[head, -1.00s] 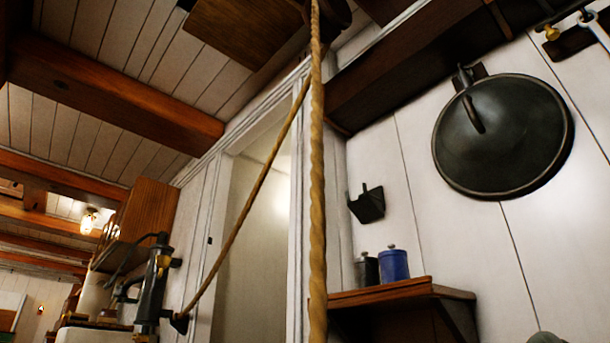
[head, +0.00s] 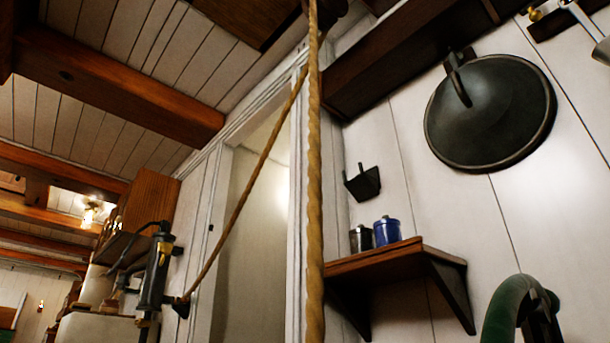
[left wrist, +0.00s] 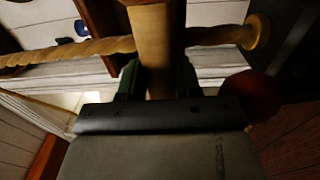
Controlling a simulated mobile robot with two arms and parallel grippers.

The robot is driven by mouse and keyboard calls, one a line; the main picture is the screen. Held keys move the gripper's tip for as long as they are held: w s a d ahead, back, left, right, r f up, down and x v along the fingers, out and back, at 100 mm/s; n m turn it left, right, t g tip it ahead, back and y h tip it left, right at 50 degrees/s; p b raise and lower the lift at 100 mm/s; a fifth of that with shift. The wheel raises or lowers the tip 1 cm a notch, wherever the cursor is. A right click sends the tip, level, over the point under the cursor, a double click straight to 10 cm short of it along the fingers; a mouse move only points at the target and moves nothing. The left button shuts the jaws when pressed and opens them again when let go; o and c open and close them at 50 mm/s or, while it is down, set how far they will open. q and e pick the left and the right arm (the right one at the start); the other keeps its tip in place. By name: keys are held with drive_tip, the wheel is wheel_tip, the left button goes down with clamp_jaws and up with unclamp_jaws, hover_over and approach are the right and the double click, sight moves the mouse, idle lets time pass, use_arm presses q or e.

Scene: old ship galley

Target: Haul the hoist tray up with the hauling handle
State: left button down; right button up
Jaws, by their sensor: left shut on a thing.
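The hauling rope (head: 315,200) hangs straight down through the middle of the head view from a dark block (head: 325,12) at the top. A thinner slanting stretch of rope (head: 245,185) runs down to a dark fitting on the wall. In the left wrist view the thick tan hauling handle (left wrist: 155,45) stands between the green fingers of my left gripper (left wrist: 158,78), which is shut on it. Rope (left wrist: 70,52) meets the handle from the left, and a round knob (left wrist: 257,31) lies beyond its right side. My right gripper and the hoist tray are out of view.
A wooden shelf (head: 400,262) with a blue canister (head: 387,231) and a dark one stands right of the rope. A large dark round lid (head: 490,112) hangs on the wall. A green curved thing (head: 510,305) rises at the lower right. A doorway (head: 255,240) opens behind the ropes.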

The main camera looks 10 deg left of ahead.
use_arm(q)
drive_tip(key=shift+d+f, duration=0.2)
drive_tip(key=shift+f, duration=0.3)
drive_tip(key=shift+d+f, duration=0.15)
drive_tip(key=shift+f, duration=0.35)
drive_tip(key=c, duration=1.2)
unclamp_jaws()
drive_tip(key=shift+o, duration=1.4)
drive_tip(key=shift+s+a, duration=0.15)
drive_tip(key=shift+a, duration=0.1)
drive_tip(key=o, duration=0.3)
drive_tip(key=shift+s+a, duration=0.3)
drive_tip(key=shift+s, duration=0.2)
drive_tip(key=shift+o, duration=0.5)
drive_tip(key=v, duration=0.8)
drive_tip(key=shift+a+r, duration=0.2)
drive_tip(key=shift+a, duration=0.15)
drive_tip(key=shift+s+a+r, duration=0.1)
drive_tip(key=shift+s+a, duration=0.2)
drive_tip(key=shift+s, duration=0.25)
